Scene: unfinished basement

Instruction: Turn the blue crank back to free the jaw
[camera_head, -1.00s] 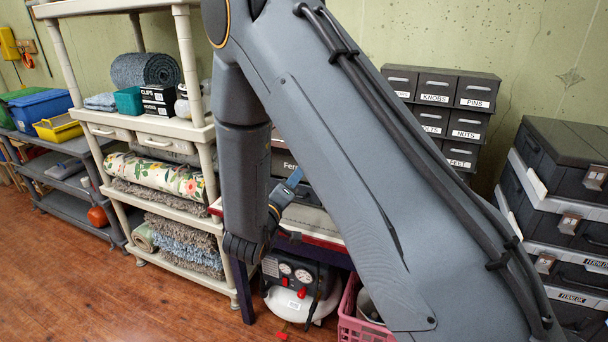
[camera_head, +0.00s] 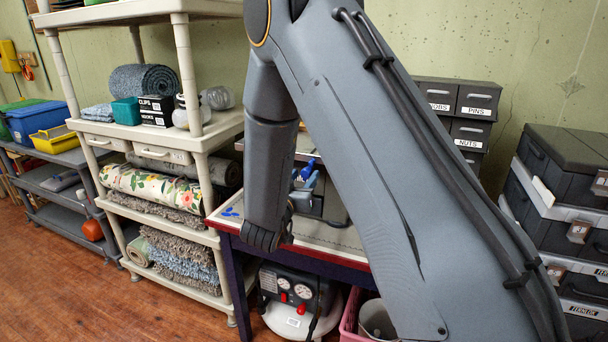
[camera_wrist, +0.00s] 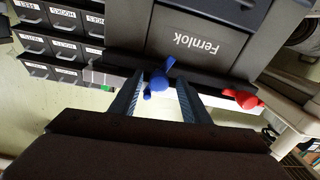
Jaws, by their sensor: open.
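The blue crank (camera_wrist: 158,83) shows in the wrist view, below the grey case front marked Fernlok. My gripper (camera_wrist: 159,92) is open, with one finger on either side of the crank in the picture. I see gaps beside the crank and cannot tell whether either finger touches it. A red knob or handle (camera_wrist: 243,98) is to the right, outside the fingers. In the head view, blue parts (camera_head: 308,169) show just right of my arm's lower link, above the bench. I cannot tell which of them is the crank. My arm hides my gripper there, and I cannot make out the jaw.
The workbench (camera_head: 322,235) has a red front edge and small blue pieces (camera_head: 230,212) at its left. A cream shelf (camera_head: 204,236) stands close on the left. A compressor (camera_head: 296,293) and a pink crate (camera_head: 349,318) sit below. Dark cases (camera_head: 555,190) stand right. Floor is free at lower left.

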